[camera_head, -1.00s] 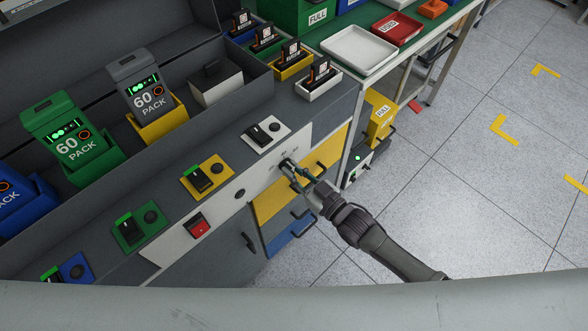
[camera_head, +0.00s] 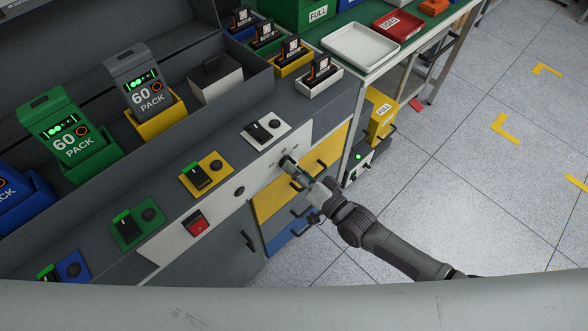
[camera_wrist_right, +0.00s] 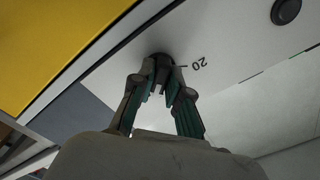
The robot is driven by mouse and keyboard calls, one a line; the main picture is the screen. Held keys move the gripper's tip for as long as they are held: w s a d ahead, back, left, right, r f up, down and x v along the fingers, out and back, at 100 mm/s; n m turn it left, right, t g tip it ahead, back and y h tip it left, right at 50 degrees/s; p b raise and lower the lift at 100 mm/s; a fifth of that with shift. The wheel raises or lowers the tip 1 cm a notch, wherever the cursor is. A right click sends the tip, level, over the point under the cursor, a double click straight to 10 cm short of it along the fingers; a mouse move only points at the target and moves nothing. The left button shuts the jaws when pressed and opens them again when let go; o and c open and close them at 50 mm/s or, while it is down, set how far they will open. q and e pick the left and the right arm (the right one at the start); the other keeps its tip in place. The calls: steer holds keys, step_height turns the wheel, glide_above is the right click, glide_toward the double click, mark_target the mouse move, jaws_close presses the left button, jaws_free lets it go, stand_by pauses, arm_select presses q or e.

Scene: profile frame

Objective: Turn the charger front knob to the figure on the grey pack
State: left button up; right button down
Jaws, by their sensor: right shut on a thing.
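The grey pack (camera_head: 140,82) reads "60 PACK" and stands in a yellow holder on the charger. The charger front knob (camera_head: 287,161) is dark and sits on the pale front panel, partly covered by my fingers. My right gripper (camera_head: 293,168) is shut on this knob. In the right wrist view, the fingertips (camera_wrist_right: 163,82) close around the dark knob (camera_wrist_right: 159,59). A figure "20" with a short mark beside it shows right of the knob there. I cannot make out the knob's pointer; the other figures are hidden or too small. My left gripper is not in view.
A green pack (camera_head: 70,132) also reads "60 PACK", with a blue pack (camera_head: 14,188) at the left edge. A red switch (camera_head: 196,223) is on the front panel. Floor to the right is mostly clear.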

steer(key=shift+f+m, duration=0.1)
steer(key=shift+m, duration=0.8)
steer(key=c, duration=1.1)
jaws_free()
steer(key=shift+c, duration=0.2)
steer(key=v, duration=1.2)
